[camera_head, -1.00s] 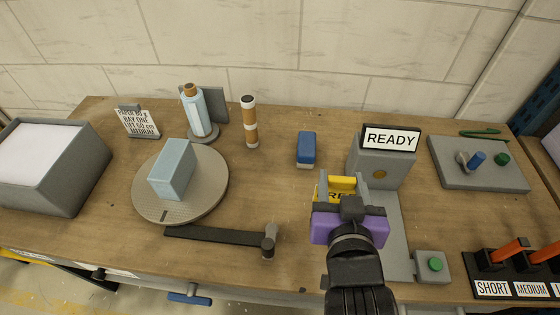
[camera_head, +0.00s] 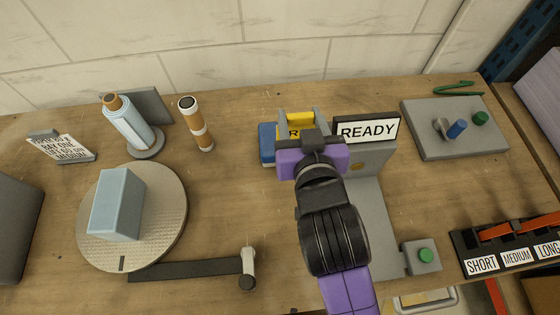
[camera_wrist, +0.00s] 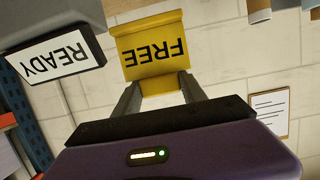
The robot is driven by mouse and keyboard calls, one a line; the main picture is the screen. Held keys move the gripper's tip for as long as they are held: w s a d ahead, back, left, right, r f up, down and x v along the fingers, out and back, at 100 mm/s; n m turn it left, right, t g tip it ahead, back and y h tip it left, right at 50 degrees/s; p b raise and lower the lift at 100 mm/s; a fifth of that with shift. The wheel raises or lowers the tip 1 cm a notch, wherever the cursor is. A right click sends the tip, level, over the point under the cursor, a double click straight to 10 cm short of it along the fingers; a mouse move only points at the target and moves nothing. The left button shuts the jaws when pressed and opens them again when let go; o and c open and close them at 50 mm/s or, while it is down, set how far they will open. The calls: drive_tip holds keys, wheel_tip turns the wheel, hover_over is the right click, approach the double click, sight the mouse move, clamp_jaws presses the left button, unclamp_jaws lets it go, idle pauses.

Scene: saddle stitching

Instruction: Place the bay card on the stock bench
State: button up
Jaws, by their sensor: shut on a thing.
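The yellow card (camera_wrist: 148,48) is between the fingers of my gripper (camera_wrist: 160,95) in the wrist view. It reads FREE and appears upside down there. In the head view, a strip of the yellow card (camera_head: 300,120) shows between the fingers of my purple gripper (camera_head: 303,125), which is shut on it. The gripper hides the rest of the card. It is in front of the blue block, left of the READY sign. The wooden bench (camera_head: 225,225) spreads below and around it.
The READY sign (camera_head: 367,129) stands on a grey machine close right of my gripper. A blue block (camera_head: 266,143) is partly hidden behind it. A round turntable (camera_head: 165,245) bears a pale blue block (camera_head: 117,205). A grey plate (camera_head: 430,145) with knobs lies at the right.

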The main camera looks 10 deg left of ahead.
wheel_tip(320, 180, down, 19)
drive_tip(key=shift+f+b, duration=0.1)
drive_tip(key=shift+b, duration=0.2)
idle(0.3)
drive_tip(key=shift+f, duration=0.15)
drive_tip(key=o, duration=1.4)
drive_tip(key=shift+c, duration=0.2)
drive_tip(key=shift+r, duration=0.2)
drive_tip(key=b+v, duration=0.2)
drive_tip(key=v, duration=1)
